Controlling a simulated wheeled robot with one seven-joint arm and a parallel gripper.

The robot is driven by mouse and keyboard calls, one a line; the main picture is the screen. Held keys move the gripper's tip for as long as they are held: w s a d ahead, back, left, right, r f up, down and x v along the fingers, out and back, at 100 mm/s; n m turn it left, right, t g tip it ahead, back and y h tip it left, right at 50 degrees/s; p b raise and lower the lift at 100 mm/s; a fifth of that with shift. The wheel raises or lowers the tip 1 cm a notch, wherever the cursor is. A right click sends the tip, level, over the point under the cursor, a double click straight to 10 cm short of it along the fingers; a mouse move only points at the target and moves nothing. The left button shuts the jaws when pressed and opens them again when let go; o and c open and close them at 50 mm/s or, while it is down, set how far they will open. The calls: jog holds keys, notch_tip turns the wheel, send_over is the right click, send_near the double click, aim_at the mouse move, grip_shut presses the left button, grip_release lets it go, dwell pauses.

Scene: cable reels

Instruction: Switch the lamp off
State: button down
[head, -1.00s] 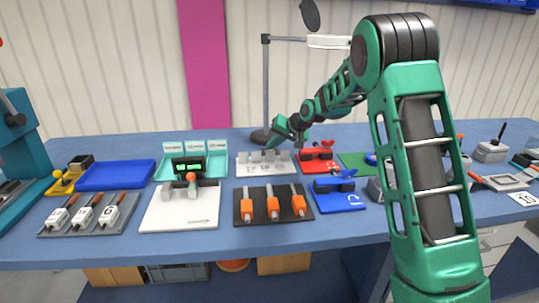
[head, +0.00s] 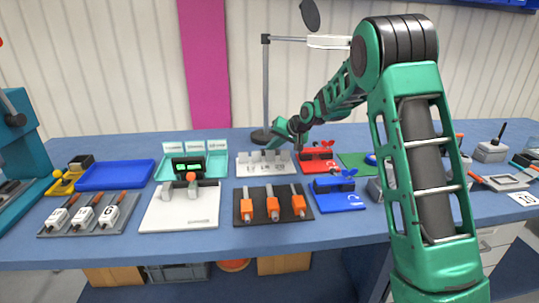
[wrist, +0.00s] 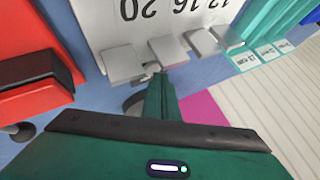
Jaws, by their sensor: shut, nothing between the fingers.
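The lamp has a dark round base (head: 261,136) at the back of the bench, a grey pole (head: 265,85) and a pale bar-shaped head (head: 330,42) on a side arm. I cannot tell whether it is lit. My gripper (head: 281,142) is low, just right of the lamp's base and behind the numbered plate. In the wrist view, the shut, empty fingertips (wrist: 152,70) are close to the plate's grey blocks. A dark rounded part, apparently the lamp base (wrist: 133,103), shows partly behind them. No switch can be made out.
The white numbered plate (head: 262,169) with several grey blocks stands in front of the gripper. A red fixture (head: 320,160) is close on the right, a teal tray (head: 215,165) on the left. Orange-handled tools (head: 272,206) are in front.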

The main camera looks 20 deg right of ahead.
jog(key=shift+f, duration=0.25)
dwell(0.3)
jog(key=shift+r, duration=0.9)
jog(key=shift+r, duration=2.45)
